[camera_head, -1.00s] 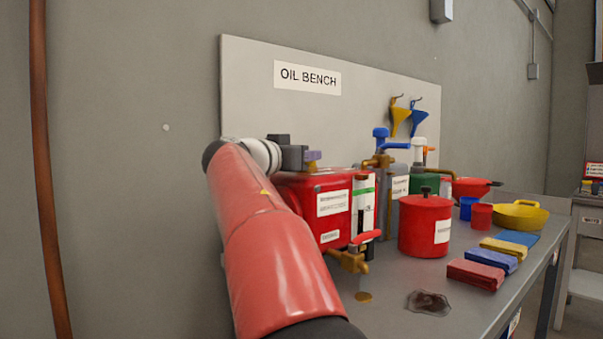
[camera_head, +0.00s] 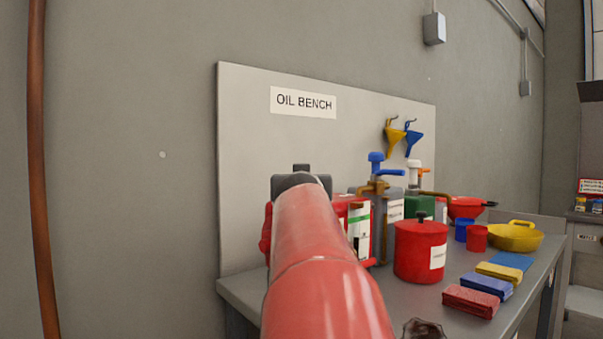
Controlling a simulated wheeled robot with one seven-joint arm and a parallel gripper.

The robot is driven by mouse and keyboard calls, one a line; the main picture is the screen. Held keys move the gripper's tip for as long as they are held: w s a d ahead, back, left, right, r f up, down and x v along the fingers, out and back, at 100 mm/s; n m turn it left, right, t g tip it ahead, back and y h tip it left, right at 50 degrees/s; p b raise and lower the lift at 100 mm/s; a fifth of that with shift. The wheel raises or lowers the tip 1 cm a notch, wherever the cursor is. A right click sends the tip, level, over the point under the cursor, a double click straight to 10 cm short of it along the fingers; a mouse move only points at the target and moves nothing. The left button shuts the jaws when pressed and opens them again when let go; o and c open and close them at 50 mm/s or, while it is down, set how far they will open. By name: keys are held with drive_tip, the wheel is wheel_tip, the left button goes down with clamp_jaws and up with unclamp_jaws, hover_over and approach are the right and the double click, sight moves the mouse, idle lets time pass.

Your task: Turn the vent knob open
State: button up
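My red arm reaches up through the middle of the head view and covers most of the red tank (camera_head: 267,232). Only a thin left part and a bit of the right side of the tank show. The dark grey body of my gripper (camera_head: 287,184) shows at the arm's far end, around the tank's top. Its fingers are hidden behind the arm. The vent knob is hidden now, so I cannot tell whether the gripper touches it or which way it is turned.
A red lidded pot (camera_head: 421,250), a grey container with a blue-topped pump (camera_head: 376,165), cups and a yellow pan (camera_head: 515,236) stand right of the arm. Folded cloths (camera_head: 470,301) lie along the bench front. The OIL BENCH board (camera_head: 245,150) stands behind.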

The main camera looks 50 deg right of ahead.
drive_tip(key=shift+f, duration=0.1)
idle(0.6)
drive_tip(key=o, duration=1)
drive_tip(key=shift+t, duration=0.3)
drive_tip(key=b+v, duration=0.1)
drive_tip(key=v, duration=0.6)
drive_tip(key=shift+s+a+b, duration=0.3)
